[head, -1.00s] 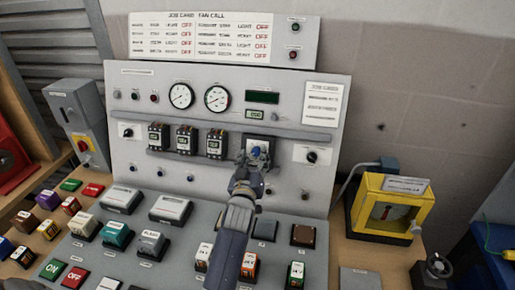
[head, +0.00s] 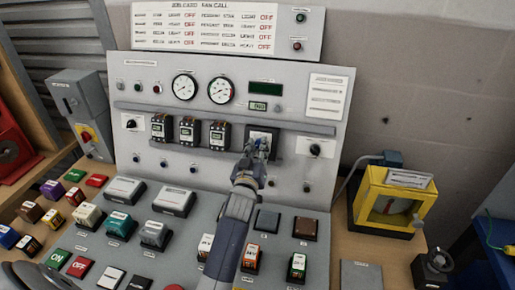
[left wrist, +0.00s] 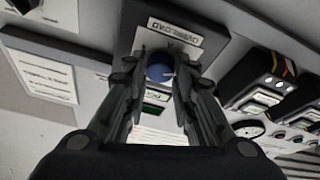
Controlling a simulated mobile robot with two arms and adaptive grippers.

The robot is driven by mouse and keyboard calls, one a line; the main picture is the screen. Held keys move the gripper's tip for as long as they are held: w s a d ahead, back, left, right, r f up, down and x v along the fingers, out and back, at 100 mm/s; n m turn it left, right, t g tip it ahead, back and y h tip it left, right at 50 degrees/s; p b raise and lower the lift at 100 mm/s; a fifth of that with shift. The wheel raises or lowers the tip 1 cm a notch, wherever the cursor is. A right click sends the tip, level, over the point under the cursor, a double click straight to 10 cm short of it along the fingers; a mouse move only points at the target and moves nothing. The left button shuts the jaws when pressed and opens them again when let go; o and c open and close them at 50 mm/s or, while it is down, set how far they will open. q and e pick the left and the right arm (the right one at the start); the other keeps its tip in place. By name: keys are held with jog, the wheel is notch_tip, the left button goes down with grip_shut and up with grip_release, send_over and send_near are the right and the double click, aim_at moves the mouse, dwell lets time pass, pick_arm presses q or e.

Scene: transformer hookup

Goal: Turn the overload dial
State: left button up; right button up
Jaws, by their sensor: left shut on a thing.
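The overload dial is a round blue knob (left wrist: 160,71) on a dark plate with a white label reading "OVERLOAD" (left wrist: 174,32), upside down in the left wrist view. In the head view its panel (head: 262,133) sits right of the row of contactors, and the knob is mostly hidden by my gripper. My left gripper (head: 257,147) reaches it from the front. In the left wrist view its two dark fingers (left wrist: 161,80) are shut on the blue knob, one on each side. My right gripper is not in view.
Several black contactors (head: 188,131) stand just left of the dial, and a black rotary knob (head: 315,149) is on its right. A grey rail (head: 225,117) runs above. Buttons and blocks fill the sloped desk below. A yellow meter box (head: 395,198) stands at the right.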

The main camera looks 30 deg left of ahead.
pick_arm(q)
jog(key=shift+a+r+m+h+p, duration=0.1)
jog(key=shift+m+h+p, duration=0.3)
jog(key=shift+m, duration=0.4)
jog(key=m+h+p, duration=0.1)
jog(key=m+p, duration=0.1)
jog(key=m, duration=0.2)
jog(key=m+h+p, duration=0.1)
jog(key=m+p, duration=0.1)
jog(key=m, duration=0.1)
jog(key=shift+a+m+h, duration=0.15)
jog(key=shift+m+h, duration=0.25)
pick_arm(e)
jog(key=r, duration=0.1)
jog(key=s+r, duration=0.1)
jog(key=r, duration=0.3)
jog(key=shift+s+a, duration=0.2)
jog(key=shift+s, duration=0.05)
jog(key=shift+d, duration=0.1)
pick_arm(q)
jog(key=o, duration=1.1)
jog(key=shift+c, duration=0.2)
jog(key=s, duration=1.2)
jog(key=shift+d+r, duration=0.15)
jog(key=shift+d, duration=0.3)
